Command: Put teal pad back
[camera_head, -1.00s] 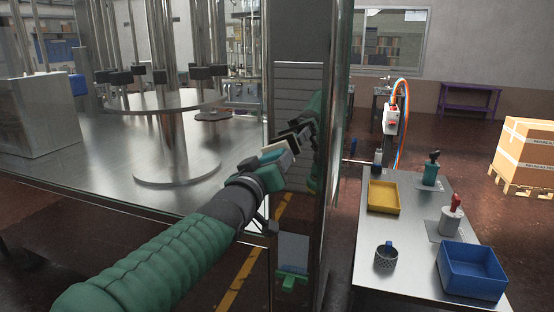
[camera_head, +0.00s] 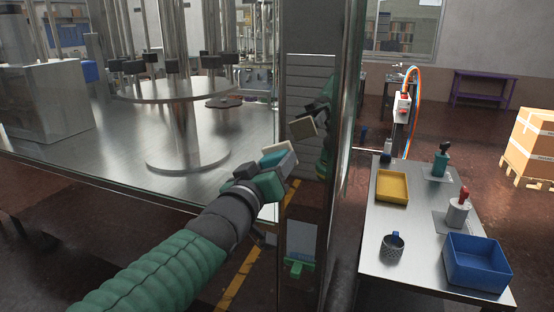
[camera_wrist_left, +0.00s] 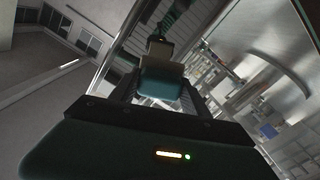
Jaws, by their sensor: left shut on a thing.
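My left gripper (camera_head: 271,170) is shut on the teal pad (camera_head: 275,154), a small block with a teal face and a pale cream side. It holds the pad in the air before the shiny upright panel (camera_head: 305,82) of the machine. In the left wrist view the pad (camera_wrist_left: 160,88) sits between the fingers, teal side nearer the camera. A dark mirror image of the gripper and pad shows in the panel, apart from the real pad. My right gripper is not in view.
The machine's steel deck (camera_head: 110,163) lies left, behind clear glazing.

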